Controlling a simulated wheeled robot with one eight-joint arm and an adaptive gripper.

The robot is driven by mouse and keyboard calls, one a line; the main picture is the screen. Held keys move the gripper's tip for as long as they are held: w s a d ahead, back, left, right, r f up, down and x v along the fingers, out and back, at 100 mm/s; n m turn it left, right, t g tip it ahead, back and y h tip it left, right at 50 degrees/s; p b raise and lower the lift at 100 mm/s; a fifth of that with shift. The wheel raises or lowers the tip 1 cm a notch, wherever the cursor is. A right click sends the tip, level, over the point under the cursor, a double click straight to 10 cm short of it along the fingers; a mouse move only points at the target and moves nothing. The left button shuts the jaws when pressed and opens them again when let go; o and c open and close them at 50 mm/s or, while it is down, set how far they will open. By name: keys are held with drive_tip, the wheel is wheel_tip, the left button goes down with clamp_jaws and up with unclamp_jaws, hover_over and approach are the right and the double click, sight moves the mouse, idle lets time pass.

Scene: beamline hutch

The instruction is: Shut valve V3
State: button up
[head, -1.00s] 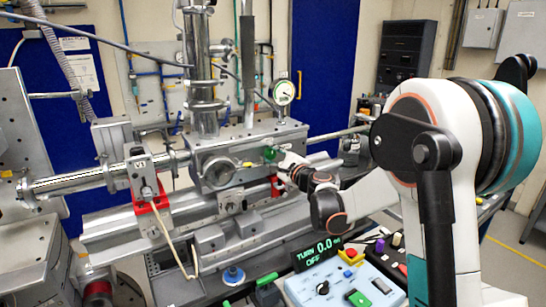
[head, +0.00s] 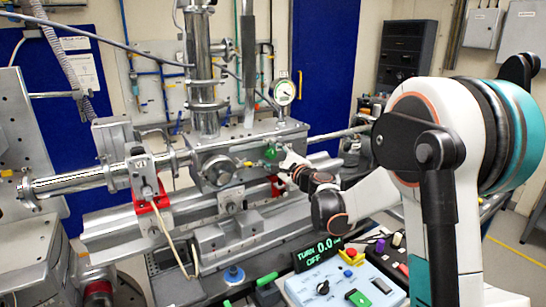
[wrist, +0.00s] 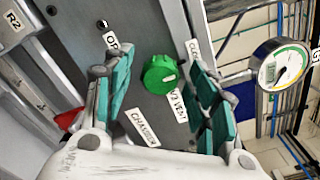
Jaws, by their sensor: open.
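A green round knob (wrist: 160,74) sits on a grey metal plate in the wrist view. A label beside it (wrist: 178,105) appears to read V3 VENT and is partly hidden by the knob. In the head view the green knob (head: 272,152) is on the right end of the metal chamber block. My gripper (wrist: 152,68) is open, with one teal-padded finger on each side of the knob. I see gaps between the pads and the knob. In the head view my gripper (head: 288,161) is at the knob, its fingers small and partly hidden.
Labels OPEN and CLOSE, partly covered, flank the knob, and a CHAMBER label (wrist: 142,128) lies below. A round gauge (wrist: 281,66) stands to the right. A control box (head: 335,289) shows TURN 0.0 and OFF. Pipes and a rail fill the bench.

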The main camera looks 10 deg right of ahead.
drive_tip(key=v, duration=1.1)
drive_tip(key=shift+s, duration=0.35)
